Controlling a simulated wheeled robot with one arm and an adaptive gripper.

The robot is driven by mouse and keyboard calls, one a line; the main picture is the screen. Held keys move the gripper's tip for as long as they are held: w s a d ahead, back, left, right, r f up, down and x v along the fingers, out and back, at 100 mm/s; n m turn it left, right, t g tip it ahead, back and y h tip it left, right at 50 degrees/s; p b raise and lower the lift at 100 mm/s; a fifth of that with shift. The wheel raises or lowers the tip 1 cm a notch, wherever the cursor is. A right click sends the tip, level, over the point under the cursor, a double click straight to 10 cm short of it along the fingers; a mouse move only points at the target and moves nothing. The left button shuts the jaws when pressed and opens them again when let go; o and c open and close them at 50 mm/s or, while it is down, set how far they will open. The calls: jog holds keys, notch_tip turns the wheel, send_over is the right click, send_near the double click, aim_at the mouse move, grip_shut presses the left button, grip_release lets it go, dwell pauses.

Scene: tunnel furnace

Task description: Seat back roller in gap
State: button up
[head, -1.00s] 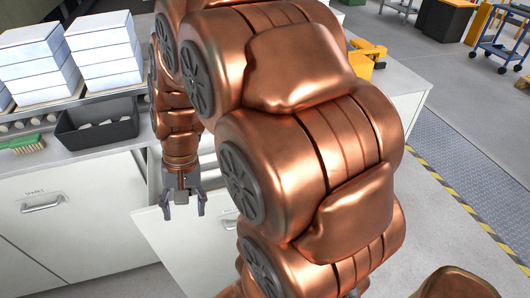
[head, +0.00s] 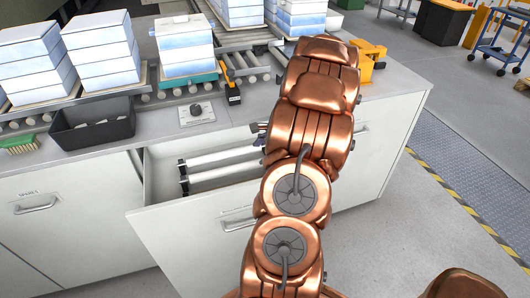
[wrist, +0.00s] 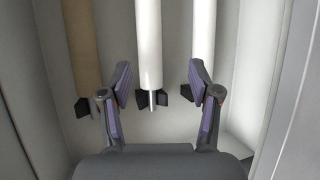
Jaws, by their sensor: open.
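In the wrist view, a white roller (wrist: 149,40) with a metal pin end runs between the two fingers of my open gripper (wrist: 159,78). A second white roller (wrist: 203,35) lies to its right and a tan roller (wrist: 82,45) to its left, with dark holders at their lower ends. I cannot tell whether the fingers touch any roller. The rollers lie in the open drawer (head: 190,225); two white ones (head: 220,158) show in the head view. There my arm hides most of my gripper. The roller conveyor (head: 155,97) runs along the counter; I cannot make out the gap.
Stacks of white-blue blocks (head: 100,60) stand on the conveyor. A dark bin (head: 92,125), a green brush (head: 20,143), a control box (head: 196,113) and a yellow-black tool (head: 232,88) are on the counter. The drawer walls are close around my gripper.

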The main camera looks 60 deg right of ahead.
jog(key=shift+s+d+f, duration=0.2)
jog(key=shift+d, duration=0.25)
jog(key=shift+w, duration=0.15)
jog(key=p, duration=0.2)
send_near(225, 152)
jog(key=x, duration=0.4)
jog(key=shift+f, duration=0.45)
jog(key=x, duration=0.4)
jog(key=shift+a+p, duration=0.1)
jog(key=shift+p, duration=0.25)
jog(key=shift+w+f, duration=0.3)
jog(key=shift+f, duration=0.15)
grip_shut()
jog(key=shift+r, duration=0.15)
